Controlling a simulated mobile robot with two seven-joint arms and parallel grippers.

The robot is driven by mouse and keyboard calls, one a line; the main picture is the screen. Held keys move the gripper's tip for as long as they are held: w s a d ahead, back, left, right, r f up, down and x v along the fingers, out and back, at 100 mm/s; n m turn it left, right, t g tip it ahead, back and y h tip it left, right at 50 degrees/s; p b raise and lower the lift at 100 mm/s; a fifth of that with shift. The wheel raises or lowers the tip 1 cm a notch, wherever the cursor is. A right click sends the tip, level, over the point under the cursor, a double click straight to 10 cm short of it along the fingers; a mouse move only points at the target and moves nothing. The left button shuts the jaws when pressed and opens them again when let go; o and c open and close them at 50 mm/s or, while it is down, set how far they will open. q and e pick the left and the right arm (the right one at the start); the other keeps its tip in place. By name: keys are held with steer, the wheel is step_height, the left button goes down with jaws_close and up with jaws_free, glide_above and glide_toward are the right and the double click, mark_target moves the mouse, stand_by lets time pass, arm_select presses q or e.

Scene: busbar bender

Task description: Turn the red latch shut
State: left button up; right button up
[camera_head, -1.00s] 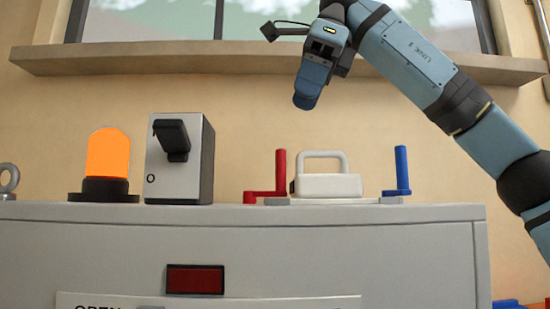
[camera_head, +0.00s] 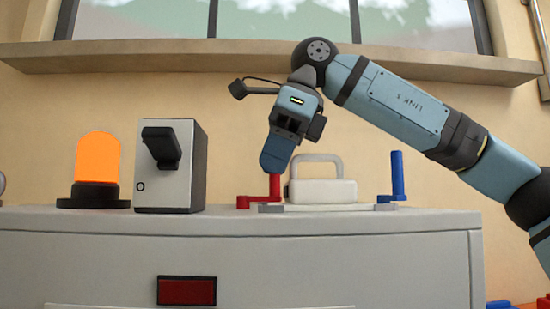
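The red latch (camera_head: 273,188) stands on top of the grey cabinet, with an upright post and a flat arm reaching left at its foot. My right gripper (camera_head: 277,155) points down at the top of the red post and covers its upper part. Its fingers line up one behind the other, so I cannot tell whether they are open, shut or touching the post. Beside the latch is a white block with a handle (camera_head: 322,190) on a light plate. My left gripper is not in view.
A blue upright latch (camera_head: 397,178) stands right of the white block. A grey switch box (camera_head: 183,170) with a black knob and an orange lamp (camera_head: 98,160) stand to the left on the cabinet (camera_head: 350,245). A window sill (camera_head: 150,55) runs behind, above.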

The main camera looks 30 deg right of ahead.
jaws_close()
steer(key=shift+w+d+n+g+p, duration=0.2)
steer(key=shift+w+n+g, duration=0.1)
steer(key=shift+n, duration=0.4)
steer(key=shift+w+d+n+g+p, duration=0.15)
steer(key=shift+n+g, duration=0.15)
steer(key=shift+n, duration=0.4)
steer(key=shift+o, duration=1.5)
jaws_free()
steer(key=shift+a, duration=0.1)
steer(key=shift+r, duration=0.15)
steer(key=v, duration=1.3)
steer(key=shift+d+r, duration=0.25)
steer(key=shift+d, duration=0.05)
